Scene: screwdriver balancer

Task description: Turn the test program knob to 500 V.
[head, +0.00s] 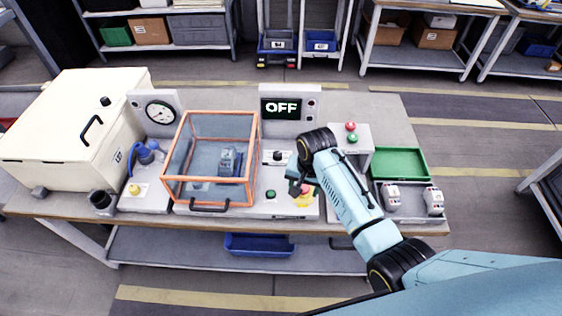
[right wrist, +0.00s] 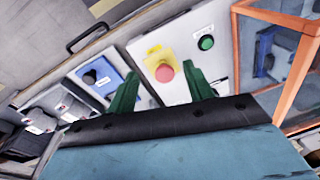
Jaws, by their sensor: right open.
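A small black knob (head: 278,155) sits on the grey bench panel just right of the orange-framed box. Its markings are too small to read. The display (head: 282,108) behind it reads OFF. In the right wrist view another black knob (right wrist: 92,77) shows on a blue plate, and I cannot tell which is the test program knob. My right gripper (head: 302,182) is open and empty, close to the red stop button on a yellow base (head: 304,196). In the right wrist view this button (right wrist: 165,72) shows just beyond the fingers (right wrist: 165,90). My left gripper is not in view.
The orange-framed clear box (head: 183,188) stands left of my right gripper. A green button (head: 270,194) is on the panel. A box with red and green buttons (head: 351,133), a green tray (head: 402,163) and breakers (head: 433,201) are at the right. A cream cabinet (head: 60,140) fills the left end.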

